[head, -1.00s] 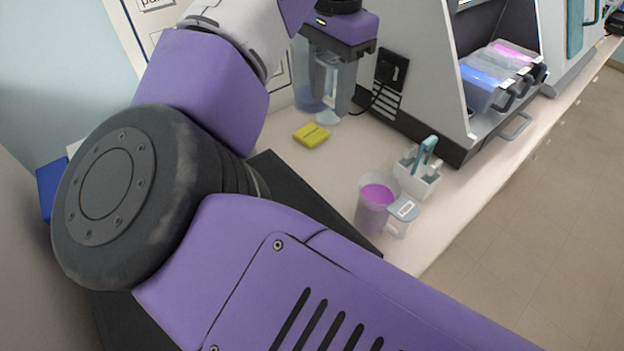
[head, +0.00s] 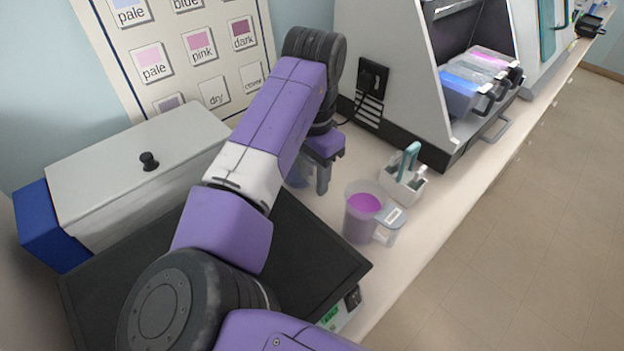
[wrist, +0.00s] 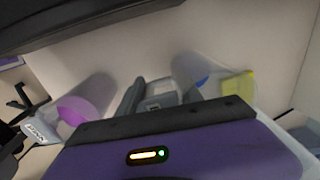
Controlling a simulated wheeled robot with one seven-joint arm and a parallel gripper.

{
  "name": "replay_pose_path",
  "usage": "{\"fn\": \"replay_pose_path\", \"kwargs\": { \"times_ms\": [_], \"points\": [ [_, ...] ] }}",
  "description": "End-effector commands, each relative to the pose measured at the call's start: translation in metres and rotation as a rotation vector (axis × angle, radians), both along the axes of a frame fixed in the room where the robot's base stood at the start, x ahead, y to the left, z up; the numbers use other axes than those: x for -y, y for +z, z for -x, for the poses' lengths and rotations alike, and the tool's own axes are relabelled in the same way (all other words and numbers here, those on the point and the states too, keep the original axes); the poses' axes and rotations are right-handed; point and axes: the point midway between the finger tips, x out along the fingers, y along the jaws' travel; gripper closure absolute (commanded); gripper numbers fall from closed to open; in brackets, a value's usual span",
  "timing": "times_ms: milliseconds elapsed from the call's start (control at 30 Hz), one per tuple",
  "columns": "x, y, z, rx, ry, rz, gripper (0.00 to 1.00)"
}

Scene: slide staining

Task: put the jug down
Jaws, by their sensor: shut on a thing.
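My gripper (head: 323,182) is low over the counter, to the left of the pink jug. In the wrist view its fingers (wrist: 160,98) are shut on the handle of a clear jug, which shows beyond them with some blue in it (wrist: 203,81). In the head view only a bluish sliver of this jug (head: 299,177) shows, the rest hidden by my arm. I cannot tell whether its base touches the counter. Another clear jug with pink-purple liquid (head: 361,222) stands upright on the counter; it is also at the left of the wrist view (wrist: 82,108).
A white caddy with a teal handle (head: 404,180) stands behind the pink jug. A grey cabinet with staining trays (head: 465,90) is at the back right. A black flat surface (head: 325,245) lies in front.

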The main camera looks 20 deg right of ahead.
Motion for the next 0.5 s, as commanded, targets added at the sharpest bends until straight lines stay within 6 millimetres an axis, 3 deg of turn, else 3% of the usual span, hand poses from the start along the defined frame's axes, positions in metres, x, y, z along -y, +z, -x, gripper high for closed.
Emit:
{"fn": "replay_pose_path", "kwargs": {
  "times_ms": [133,500],
  "points": [
    [-0.001,-0.016,0.0,0.0,0.001,-0.001,1.0],
    [0.0,-0.02,0.0,0.0,0.001,0.0,1.0]
  ]
}}
